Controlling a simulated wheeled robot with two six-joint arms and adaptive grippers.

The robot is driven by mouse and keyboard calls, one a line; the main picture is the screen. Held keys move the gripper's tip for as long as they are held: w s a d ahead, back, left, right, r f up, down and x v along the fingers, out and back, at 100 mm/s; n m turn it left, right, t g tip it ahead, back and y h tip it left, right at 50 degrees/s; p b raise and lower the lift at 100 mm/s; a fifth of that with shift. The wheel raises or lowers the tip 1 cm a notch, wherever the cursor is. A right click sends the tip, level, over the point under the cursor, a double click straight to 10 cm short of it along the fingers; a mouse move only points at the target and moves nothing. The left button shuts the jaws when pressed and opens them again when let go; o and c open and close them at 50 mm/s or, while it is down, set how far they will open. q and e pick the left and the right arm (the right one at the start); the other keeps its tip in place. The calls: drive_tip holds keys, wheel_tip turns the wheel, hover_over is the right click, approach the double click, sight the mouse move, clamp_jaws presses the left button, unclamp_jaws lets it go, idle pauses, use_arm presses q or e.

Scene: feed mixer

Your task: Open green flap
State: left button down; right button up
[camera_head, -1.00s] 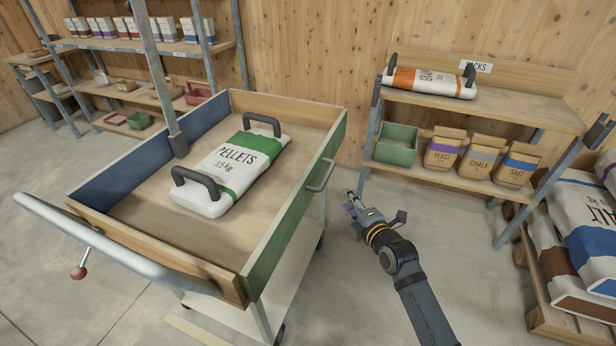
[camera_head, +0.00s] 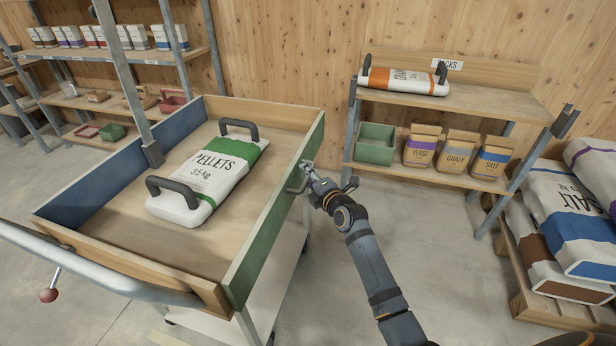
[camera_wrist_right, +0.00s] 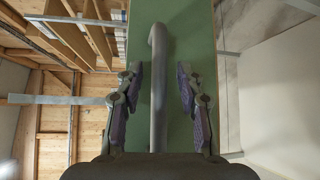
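The green flap (camera_head: 262,240) is the right-hand side wall of the trolley and stands upright. A grey bar handle (camera_head: 292,190) is fixed on its outer face. My right gripper (camera_head: 308,169) is at this handle, outside the flap. In the right wrist view, the flap (camera_wrist_right: 185,40) fills the middle. The handle (camera_wrist_right: 158,100) runs between the two open fingers of my gripper (camera_wrist_right: 159,72), with a gap on each side. My left gripper is not in view.
A sack of pellets (camera_head: 215,175) with dark grips lies in the trolley. A shelf (camera_head: 470,100) with paper bags and a green box (camera_head: 374,144) stands to the right. Large sacks (camera_head: 570,220) lie on a pallet at far right. Floor right of the trolley is clear.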

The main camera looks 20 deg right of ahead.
clamp_jaws()
idle(0.5)
